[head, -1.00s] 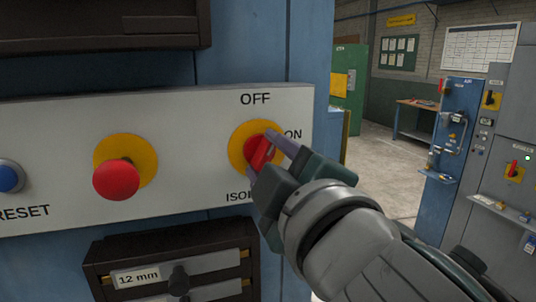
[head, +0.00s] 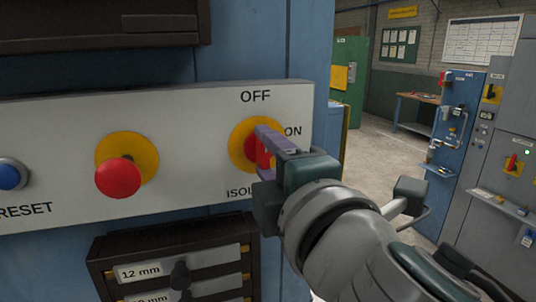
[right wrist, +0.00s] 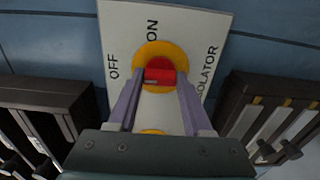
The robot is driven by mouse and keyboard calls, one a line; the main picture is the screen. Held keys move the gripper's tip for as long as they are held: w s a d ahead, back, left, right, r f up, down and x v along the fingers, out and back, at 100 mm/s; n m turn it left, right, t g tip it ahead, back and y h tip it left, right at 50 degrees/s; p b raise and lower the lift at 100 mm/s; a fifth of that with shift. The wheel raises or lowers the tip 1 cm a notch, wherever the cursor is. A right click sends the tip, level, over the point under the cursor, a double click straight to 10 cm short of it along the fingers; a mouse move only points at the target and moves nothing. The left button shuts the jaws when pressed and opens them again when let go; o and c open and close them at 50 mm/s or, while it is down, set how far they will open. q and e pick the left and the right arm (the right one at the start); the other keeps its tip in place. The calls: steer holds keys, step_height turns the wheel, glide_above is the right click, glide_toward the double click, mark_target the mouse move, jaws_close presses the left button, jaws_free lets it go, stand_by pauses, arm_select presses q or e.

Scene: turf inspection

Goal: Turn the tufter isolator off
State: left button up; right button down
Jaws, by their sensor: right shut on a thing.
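The tufter isolator's red handle (head: 262,152) sits on a yellow disc (head: 236,140) at the right end of the white panel. OFF is printed above it and ON to its right; the ISOLATOR label below is partly covered. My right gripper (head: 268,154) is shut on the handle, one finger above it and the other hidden. In the right wrist view my gripper (right wrist: 160,78) has a finger on each side of the red handle (right wrist: 159,76). There the handle's bar runs across the picture, in line with OFF. My left gripper is not in view.
A red mushroom button (head: 118,178) on a yellow disc and a blue reset button (head: 12,174) share the white panel (head: 60,135). A dark drawer rack (head: 215,250) stands out just below. Open floor and grey cabinets (head: 515,130) lie to the right.

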stand_by(0.3)
steer(key=shift+c, duration=1.6)
jaws_free()
steer(key=b+v, duration=0.2)
steer(key=v, duration=0.8)
